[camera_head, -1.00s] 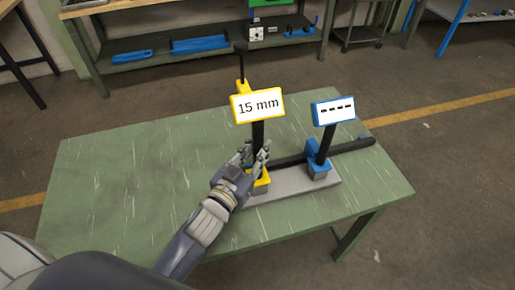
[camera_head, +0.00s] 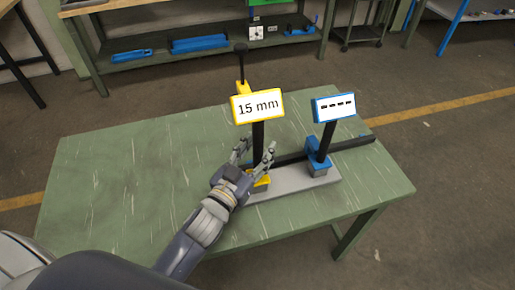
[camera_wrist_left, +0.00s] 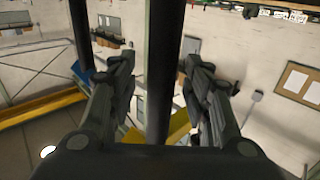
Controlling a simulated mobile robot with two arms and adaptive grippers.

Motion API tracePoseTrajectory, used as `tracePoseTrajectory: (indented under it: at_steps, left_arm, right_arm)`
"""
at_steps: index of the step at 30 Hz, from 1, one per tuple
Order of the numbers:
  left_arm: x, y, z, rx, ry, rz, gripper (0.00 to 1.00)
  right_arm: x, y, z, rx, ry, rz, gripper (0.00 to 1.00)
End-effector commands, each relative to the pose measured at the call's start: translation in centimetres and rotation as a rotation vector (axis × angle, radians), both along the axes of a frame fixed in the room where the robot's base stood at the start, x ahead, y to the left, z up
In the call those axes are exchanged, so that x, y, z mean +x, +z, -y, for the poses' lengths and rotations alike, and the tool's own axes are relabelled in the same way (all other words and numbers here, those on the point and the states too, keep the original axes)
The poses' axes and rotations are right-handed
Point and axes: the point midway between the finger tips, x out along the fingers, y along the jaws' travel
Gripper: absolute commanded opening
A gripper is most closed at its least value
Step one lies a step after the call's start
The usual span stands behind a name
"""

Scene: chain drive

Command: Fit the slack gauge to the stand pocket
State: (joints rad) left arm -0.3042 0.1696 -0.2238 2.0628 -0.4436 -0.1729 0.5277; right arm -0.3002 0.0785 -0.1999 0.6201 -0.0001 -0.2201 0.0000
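A yellow-framed display reading "15 mm" (camera_head: 258,106) tops a black post whose yellow foot (camera_head: 262,182) is at the left end of a grey base (camera_head: 290,184). A blue-framed display with dashes (camera_head: 333,107) tops a second black post in a blue holder (camera_head: 318,157) on the same base. I cannot tell for sure which part is the slack gauge. My left gripper (camera_head: 255,153) is open around the yellow display's post. In the left wrist view the black post (camera_wrist_left: 160,70) stands between the fingers with gaps on both sides. The pocket is not clearly seen.
A dark bar (camera_head: 350,145) runs behind the base. A yellow part with a black knobbed rod (camera_head: 241,62) shows behind the "15 mm" display. The green table (camera_head: 120,170) is clear on the left. A shelf (camera_head: 190,50) stands beyond it.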

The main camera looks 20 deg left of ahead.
Motion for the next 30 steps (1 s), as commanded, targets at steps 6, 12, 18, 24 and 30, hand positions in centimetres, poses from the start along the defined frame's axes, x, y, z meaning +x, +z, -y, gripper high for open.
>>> tracePoseTrajectory:
  at_steps: [6,12,18,24,30]
  left_arm:
    - [-0.4,-0.7,-0.1,0.002,0.002,-0.015,0.45]
    - [-2.5,-0.6,-0.5,0.000,0.001,-0.013,0.45]
    - [-5.7,-0.5,-1.1,0.000,0.002,-0.010,0.45]
    - [-8.7,-0.3,-1.7,-0.001,0.002,-0.007,0.45]
    - [-10.8,-0.2,-2.1,-0.001,0.001,-0.003,0.45]
  right_arm:
    - [0.0,-0.1,0.2,-0.003,0.001,0.001,0.00]
    - [0.0,0.0,0.2,-0.002,0.001,0.000,0.00]
    - [0.0,0.0,0.1,-0.001,0.001,0.000,0.00]
    - [0.0,0.0,0.1,-0.001,0.001,0.000,0.00]
    - [0.0,0.0,0.1,-0.001,0.001,0.000,0.00]
